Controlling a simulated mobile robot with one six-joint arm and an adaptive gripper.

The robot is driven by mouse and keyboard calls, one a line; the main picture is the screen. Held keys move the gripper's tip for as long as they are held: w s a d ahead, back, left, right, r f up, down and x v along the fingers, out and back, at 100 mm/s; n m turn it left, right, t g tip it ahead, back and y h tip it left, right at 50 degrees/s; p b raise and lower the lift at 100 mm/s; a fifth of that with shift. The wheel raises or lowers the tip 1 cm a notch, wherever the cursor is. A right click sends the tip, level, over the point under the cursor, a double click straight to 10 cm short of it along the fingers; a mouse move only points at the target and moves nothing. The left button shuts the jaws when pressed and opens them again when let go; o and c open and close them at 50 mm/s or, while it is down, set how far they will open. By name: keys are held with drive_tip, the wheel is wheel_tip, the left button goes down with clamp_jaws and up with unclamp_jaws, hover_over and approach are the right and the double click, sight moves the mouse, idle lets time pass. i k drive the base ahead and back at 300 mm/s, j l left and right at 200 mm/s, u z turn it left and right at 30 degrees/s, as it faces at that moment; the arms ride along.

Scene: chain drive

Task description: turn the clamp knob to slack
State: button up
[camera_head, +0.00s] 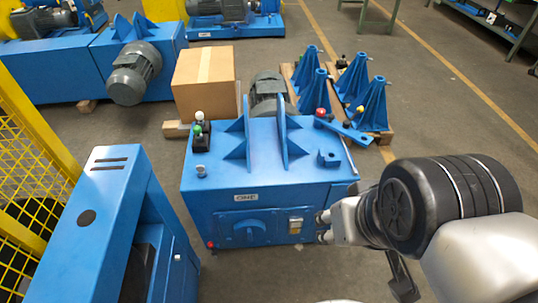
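The blue machine cabinet (315,195) stands in the middle of the picture. No part is marked as the clamp knob. A red ball knob (320,112) sits at the upper end of a blue lever (347,130) at the cabinet's back right. A blue half-round handle (249,228) is on the front panel, and a small red knob (210,245) is at its lower left. My gripper (325,227) is at the cabinet's front right, with its two silver fingertips apart and nothing seen between them. Whether it touches the cabinet is unclear.
A switch box (295,225) is close to my gripper on the front panel. Two upright blue plates (282,140) rise from the cabinet top. A cardboard box (204,80) and blue stands (313,95) are behind. Another blue machine (100,210) and a yellow fence (30,140) are left.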

sight(321, 112)
drive_tip(key=i+l, duration=0.25)
drive_tip(key=i+l+u, duration=0.1)
drive_tip(key=i+l, duration=0.15)
drive_tip(key=l, duration=0.25)
drive_tip(key=i+l, duration=0.25)
drive_tip(key=l, duration=0.15)
drive_tip(key=i+l, duration=0.25)
drive_tip(key=l, duration=0.15)
drive_tip(key=i+l+u, duration=0.1)
drive_tip(key=i+l, duration=0.4)
drive_tip(key=l, duration=0.3)
drive_tip(key=i+l, duration=0.25)
drive_tip(key=l, duration=0.15)
drive_tip(key=u, duration=0.05)
